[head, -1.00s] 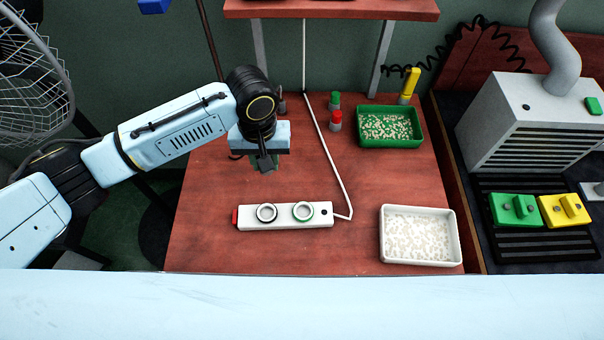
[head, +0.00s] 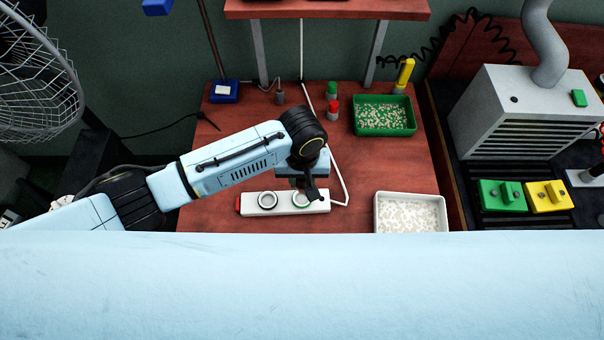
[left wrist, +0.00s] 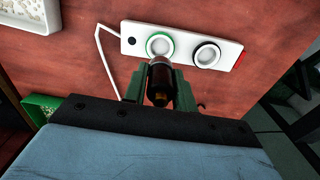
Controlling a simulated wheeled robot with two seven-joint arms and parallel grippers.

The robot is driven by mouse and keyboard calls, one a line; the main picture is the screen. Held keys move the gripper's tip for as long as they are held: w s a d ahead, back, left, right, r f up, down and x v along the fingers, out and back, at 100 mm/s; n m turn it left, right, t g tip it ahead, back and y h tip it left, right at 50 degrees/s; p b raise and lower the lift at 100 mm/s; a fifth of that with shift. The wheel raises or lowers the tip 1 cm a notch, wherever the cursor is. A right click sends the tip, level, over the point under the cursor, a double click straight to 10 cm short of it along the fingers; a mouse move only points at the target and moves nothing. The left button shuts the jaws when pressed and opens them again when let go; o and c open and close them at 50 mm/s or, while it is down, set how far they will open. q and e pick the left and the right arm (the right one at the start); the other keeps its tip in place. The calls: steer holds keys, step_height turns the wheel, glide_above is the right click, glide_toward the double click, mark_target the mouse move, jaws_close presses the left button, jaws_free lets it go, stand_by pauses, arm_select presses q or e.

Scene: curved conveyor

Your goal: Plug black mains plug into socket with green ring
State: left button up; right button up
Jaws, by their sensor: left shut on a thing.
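My left gripper (head: 307,190) is over the right end of the white socket strip (head: 284,208) in the head view. In the left wrist view, the left gripper (left wrist: 160,84) is shut on the black mains plug (left wrist: 159,94), between its green fingers. The plug's far end points at the green-ringed socket (left wrist: 160,45) and overlaps its lower edge in the picture; I cannot tell whether they touch. The black-ringed socket (left wrist: 207,54) is beside it and empty. The green ring also shows in the head view (head: 301,198), partly behind the gripper. My right gripper is not in view.
A white tray (head: 444,212) of pale pellets is right of the strip. A white cable (head: 343,180) runs from the strip's right end. The left of the red table is fairly clear.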

mark_target(302, 189)
arm_select(q)
steer(key=shift+f+b, duration=1.55)
steer(key=shift+f, duration=1.3)
steer(key=shift+p, duration=0.65)
steer(key=shift+p, duration=0.5)
steer(key=shift+f+b, duration=0.6)
steer(key=shift+f, duration=0.3)
steer(key=o, duration=1.1)
